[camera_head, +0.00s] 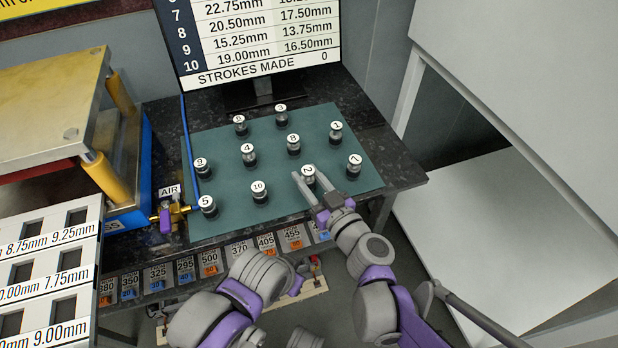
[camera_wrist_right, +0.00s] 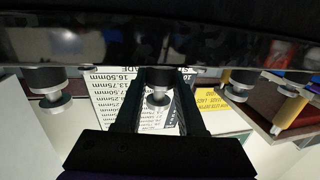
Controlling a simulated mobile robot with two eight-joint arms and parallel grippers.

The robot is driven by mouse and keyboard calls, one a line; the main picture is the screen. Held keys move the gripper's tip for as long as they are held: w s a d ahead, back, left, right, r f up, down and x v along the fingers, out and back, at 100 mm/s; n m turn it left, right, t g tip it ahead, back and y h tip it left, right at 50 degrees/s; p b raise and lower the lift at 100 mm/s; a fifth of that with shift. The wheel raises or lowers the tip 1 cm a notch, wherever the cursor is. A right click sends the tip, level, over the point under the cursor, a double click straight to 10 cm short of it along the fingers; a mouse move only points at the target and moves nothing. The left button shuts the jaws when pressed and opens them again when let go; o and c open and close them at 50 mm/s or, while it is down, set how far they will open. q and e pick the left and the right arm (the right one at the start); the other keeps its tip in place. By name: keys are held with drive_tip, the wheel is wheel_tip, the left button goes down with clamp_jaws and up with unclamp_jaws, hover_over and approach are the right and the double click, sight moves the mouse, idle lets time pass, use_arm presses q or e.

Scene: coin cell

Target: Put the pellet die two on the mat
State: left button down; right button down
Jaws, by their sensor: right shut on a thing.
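The pellet die two (camera_head: 309,174), a small dark and silver cylinder with a white top marked 2, is at the front right part of the dark green mat (camera_head: 222,143). My right gripper (camera_head: 310,184) is shut on it, with a finger on either side. In the right wrist view, which looks upside down, the die (camera_wrist_right: 158,97) sits between the two fingers (camera_wrist_right: 157,110). I cannot tell whether its base touches the mat.
Several other numbered dies stand on the mat, with die seven (camera_head: 354,165) to the right and die ten (camera_head: 259,192) to the left. A monitor (camera_head: 262,45) stands behind. A press (camera_head: 60,110) and an air valve (camera_head: 170,213) are at left.

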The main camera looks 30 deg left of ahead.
drive_tip(key=shift+r, duration=0.1)
drive_tip(key=c, duration=0.5)
unclamp_jaws()
drive_tip(key=shift+r, duration=0.1)
drive_tip(key=p+v, duration=0.1)
drive_tip(key=v, duration=1.1)
drive_tip(key=shift+p, duration=0.4)
